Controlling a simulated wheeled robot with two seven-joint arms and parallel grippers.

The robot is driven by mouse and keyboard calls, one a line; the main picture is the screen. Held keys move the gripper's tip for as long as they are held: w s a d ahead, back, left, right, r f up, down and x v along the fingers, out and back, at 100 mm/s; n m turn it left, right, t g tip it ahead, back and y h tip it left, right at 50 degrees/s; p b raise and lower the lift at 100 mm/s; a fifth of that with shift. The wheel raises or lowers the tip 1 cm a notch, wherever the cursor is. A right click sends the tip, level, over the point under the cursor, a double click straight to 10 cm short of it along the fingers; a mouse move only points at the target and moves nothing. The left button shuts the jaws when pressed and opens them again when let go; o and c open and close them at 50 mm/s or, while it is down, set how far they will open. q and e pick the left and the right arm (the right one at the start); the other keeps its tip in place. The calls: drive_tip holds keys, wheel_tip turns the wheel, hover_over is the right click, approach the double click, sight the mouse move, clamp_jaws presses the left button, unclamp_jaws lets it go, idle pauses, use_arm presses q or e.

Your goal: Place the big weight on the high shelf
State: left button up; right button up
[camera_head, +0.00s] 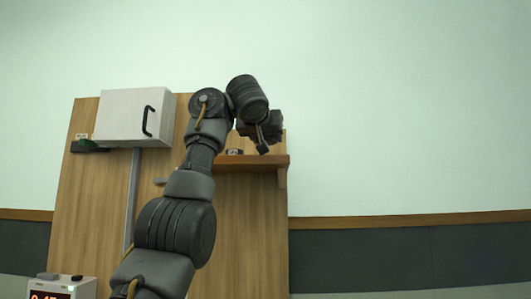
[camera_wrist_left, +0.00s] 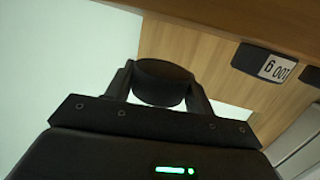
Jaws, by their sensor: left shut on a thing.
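My left gripper (camera_head: 262,146) is at the right end of the wooden shelf (camera_head: 262,162), at about shelf height or slightly above it. In the left wrist view, the gripper is shut on a dark round weight (camera_wrist_left: 162,82) held between its two fingers. A strip of bare wood shows between this weight and the shelf edge (camera_wrist_left: 225,22), so it appears clear of the shelf. My right gripper is not in view.
A dark block labelled 100 g (camera_wrist_left: 265,63) sits by the shelf, upside down in the wrist view. A white cabinet (camera_head: 125,115) with a black handle hangs on the wooden panel (camera_head: 85,210). A boxy device (camera_head: 62,287) with a red display stands at lower left.

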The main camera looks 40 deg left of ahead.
use_arm(q)
drive_tip(key=shift+w+a+f+b, duration=0.1)
drive_tip(key=shift+a+f, duration=0.05)
drive_tip(key=shift+f, duration=0.55)
drive_tip(key=shift+w+a+f+b, duration=0.1)
drive_tip(key=shift+a+f, duration=0.1)
drive_tip(key=shift+f, duration=0.5)
drive_tip(key=shift+w+a+f+b, duration=0.1)
drive_tip(key=shift+a+f, duration=0.05)
drive_tip(key=shift+f, duration=0.55)
drive_tip(key=shift+d, duration=0.1)
drive_tip(key=shift+s+r, duration=0.1)
drive_tip(key=shift+s+d, duration=0.1)
drive_tip(key=o, duration=1.1)
drive_tip(key=shift+f, duration=0.2)
drive_tip(key=shift+r, duration=0.15)
